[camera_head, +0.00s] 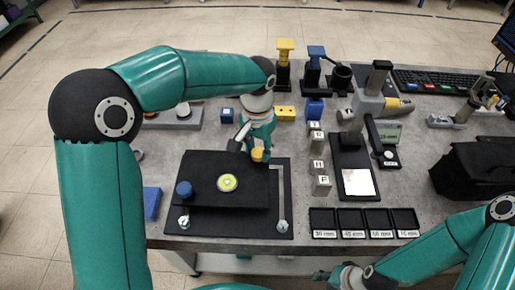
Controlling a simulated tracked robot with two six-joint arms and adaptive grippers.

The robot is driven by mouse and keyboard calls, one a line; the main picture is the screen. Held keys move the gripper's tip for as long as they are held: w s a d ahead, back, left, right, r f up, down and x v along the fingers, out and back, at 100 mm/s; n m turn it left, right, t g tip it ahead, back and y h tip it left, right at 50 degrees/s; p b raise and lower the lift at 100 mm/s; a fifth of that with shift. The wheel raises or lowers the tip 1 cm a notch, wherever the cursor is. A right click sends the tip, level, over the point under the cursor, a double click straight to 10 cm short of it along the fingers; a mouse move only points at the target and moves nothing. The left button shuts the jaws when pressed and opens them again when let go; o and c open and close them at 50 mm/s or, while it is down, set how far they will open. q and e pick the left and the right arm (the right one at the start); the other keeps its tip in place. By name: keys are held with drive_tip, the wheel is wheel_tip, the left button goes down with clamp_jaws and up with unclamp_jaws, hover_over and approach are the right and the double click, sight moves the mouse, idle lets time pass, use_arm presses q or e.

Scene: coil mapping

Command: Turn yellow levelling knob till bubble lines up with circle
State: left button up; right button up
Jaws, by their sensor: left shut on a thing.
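The black levelling plate (205,198) lies at the front left of the grey table. A round yellow-green bubble level (227,183) sits on it; the bubble is too small to place against its circle. The yellow levelling knob (258,155) is at the plate's back right corner. A blue knob (184,189) stands at the left. My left gripper (256,148) reaches down from the back and is shut on the yellow knob, hiding part of it. My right gripper (338,274) is in front of the table's front edge, apart from everything; its finger opening does not show clearly.
Labelled metal blocks (317,160) stand right of the plate, beside a black stand with a white pad (358,182). Black labelled trays (365,222) line the front edge. A black bag (475,170) and a keyboard (440,82) are at the right.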

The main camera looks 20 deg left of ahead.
sight(257, 151)
use_arm(q)
drive_tip(key=shift+w+r, duration=0.15)
drive_tip(key=shift+r, duration=0.15)
drive_tip(key=o, duration=0.9)
drive_tip(key=shift+o, duration=1.2)
drive_tip(key=shift+f, duration=0.1)
wheel_tip(257, 151, up, 12)
drive_tip(key=shift+a, duration=0.15)
drive_tip(key=shift+f, duration=0.15)
